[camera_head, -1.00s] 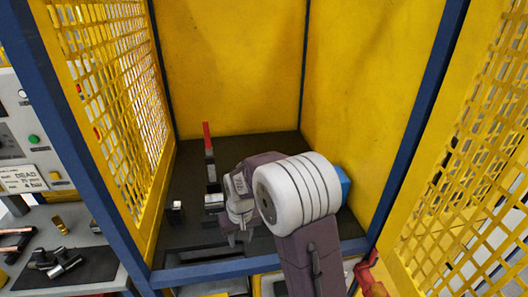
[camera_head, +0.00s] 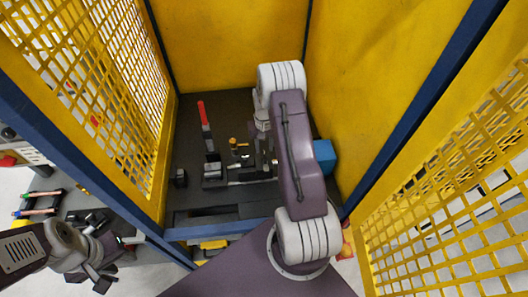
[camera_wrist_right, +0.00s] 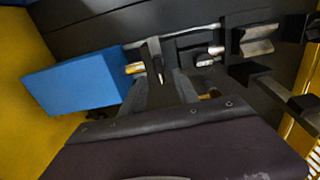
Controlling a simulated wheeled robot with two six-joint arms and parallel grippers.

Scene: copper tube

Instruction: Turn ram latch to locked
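Inside the yellow cage, a lever with a red handle (camera_head: 204,114) stands on the dark bed. To its right is a small fitting with an orange top (camera_head: 233,141) beside a metal rail. I cannot tell which part is the ram latch. My right gripper (camera_head: 266,158) is down at the right end of this rail, partly hidden by my arm. In the right wrist view, its dark jaws (camera_wrist_right: 176,78) reach to the rail near a brass-coloured piece (camera_wrist_right: 135,68); their gap is unclear. My left gripper (camera_head: 108,252) is outside the cage at lower left.
A blue block (camera_head: 325,157) stands right of my right arm; it is at left in the wrist view (camera_wrist_right: 78,82). Yellow mesh panels (camera_head: 95,85) and blue posts (camera_head: 90,137) close the sides. Copper tubes (camera_head: 40,203) lie outside at left.

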